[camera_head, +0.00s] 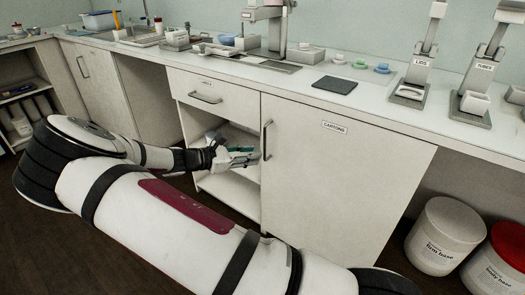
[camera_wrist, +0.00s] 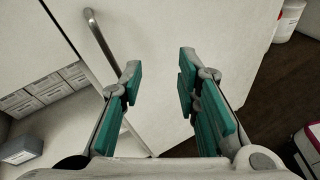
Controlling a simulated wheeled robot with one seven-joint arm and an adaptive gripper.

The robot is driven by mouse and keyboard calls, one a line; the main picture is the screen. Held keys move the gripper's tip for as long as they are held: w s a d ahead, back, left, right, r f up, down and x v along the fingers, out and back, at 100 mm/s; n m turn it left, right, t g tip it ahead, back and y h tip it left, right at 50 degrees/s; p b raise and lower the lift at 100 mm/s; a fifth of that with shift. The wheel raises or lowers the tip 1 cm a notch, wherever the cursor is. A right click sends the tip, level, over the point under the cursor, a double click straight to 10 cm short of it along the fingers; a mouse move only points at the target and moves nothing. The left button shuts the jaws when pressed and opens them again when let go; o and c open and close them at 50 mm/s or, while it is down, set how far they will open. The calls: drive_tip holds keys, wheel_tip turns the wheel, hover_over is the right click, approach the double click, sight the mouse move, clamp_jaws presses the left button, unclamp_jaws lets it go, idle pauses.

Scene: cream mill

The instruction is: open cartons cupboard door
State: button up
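The cartons cupboard door (camera_head: 335,180) is a pale panel with a CARTONS label (camera_head: 334,127). It looks shut in the head view. Its vertical bar handle (camera_head: 266,141) is near its left edge. In the wrist view, the handle (camera_wrist: 101,42) lies up and left of my fingers, outside the gap between them. My gripper (camera_head: 252,157) is just left of the handle in the head view. In the wrist view my gripper (camera_wrist: 158,75) is open, with its teal pads apart and only the door face (camera_wrist: 160,35) showing between them. I see no clear contact with the handle.
A drawer (camera_head: 212,98) sits above an open shelf compartment (camera_head: 232,188) left of the door. Small boxes (camera_wrist: 48,92) stand on its shelf. A white bucket (camera_head: 443,240) and a red-lidded bucket (camera_head: 500,265) stand right of the door. The counter (camera_head: 390,117) overhangs above.

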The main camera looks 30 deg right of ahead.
drive_tip(key=w+a+f+n+t+h+b, duration=0.2)
drive_tip(key=w+f+n+t+h+b, duration=0.15)
drive_tip(key=w+f+n, duration=0.2)
drive_tip(key=r+b, duration=0.1)
drive_tip(key=b, duration=0.1)
hover_over(265, 158)
drive_tip(key=shift+w+d+m+y, duration=0.15)
drive_tip(key=shift+w+m+y, duration=0.15)
drive_tip(key=shift+m, duration=0.15)
clamp_jaws()
